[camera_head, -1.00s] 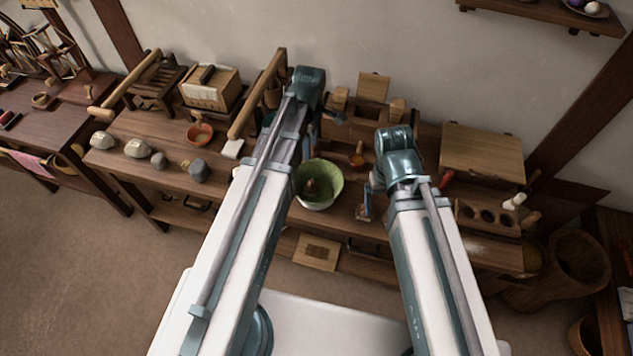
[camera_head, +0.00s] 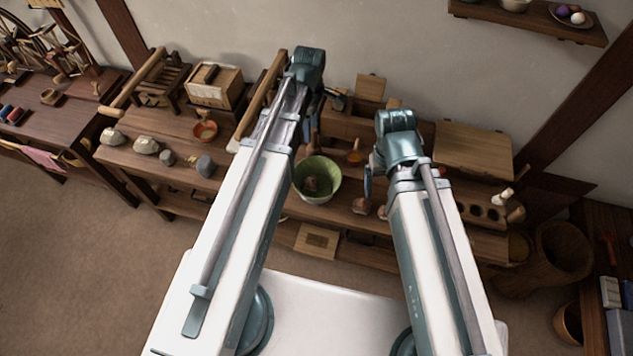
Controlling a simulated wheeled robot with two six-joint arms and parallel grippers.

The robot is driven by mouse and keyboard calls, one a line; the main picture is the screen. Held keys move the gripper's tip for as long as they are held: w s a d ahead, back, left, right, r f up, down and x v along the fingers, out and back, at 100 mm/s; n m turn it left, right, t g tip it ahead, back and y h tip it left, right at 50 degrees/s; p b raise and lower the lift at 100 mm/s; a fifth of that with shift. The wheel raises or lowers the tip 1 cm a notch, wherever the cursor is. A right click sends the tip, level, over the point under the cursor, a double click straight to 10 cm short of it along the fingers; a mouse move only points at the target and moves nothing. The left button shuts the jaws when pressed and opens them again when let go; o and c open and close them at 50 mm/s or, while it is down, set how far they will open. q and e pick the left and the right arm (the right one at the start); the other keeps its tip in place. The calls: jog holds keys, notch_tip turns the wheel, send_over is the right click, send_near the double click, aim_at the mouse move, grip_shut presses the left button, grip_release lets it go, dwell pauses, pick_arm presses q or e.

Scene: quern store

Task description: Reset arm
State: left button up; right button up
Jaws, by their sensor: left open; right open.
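My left arm reaches up over the bench, and its elbow bends at the back. My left gripper (camera_head: 310,138) hangs beyond the upper arm, mostly hidden by it, left of and above the green bowl (camera_head: 330,185); it is open, and I see nothing held in it. My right arm stands to the right of the bowl. My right gripper (camera_head: 371,208) points down just left of that arm, over the front part of the bench; it is open and looks empty. The bowl has something brownish inside.
The long wooden bench (camera_head: 180,183) holds stones (camera_head: 146,145), an orange bowl (camera_head: 206,131), a wooden box (camera_head: 214,90) and a slanted board (camera_head: 472,148). A wide wooden vessel (camera_head: 562,250) stands on the floor at right. The floor at lower left (camera_head: 80,270) is clear.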

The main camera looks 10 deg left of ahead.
pick_arm(q)
jog(key=s+d+f+m+b, duration=0.2)
jog(key=s+d+m, duration=0.3)
jog(key=m, duration=0.5)
jog(key=s+d+f+m+y+b, duration=0.1)
jog(key=s+d+f+m+b, duration=0.1)
jog(key=s+d+m, duration=0.3)
jog(key=s+m, duration=0.4)
jog(key=m, duration=0.2)
jog(key=shift+s+d, duration=0.15)
jog(key=shift+d, duration=0.1)
dwell(0.9)
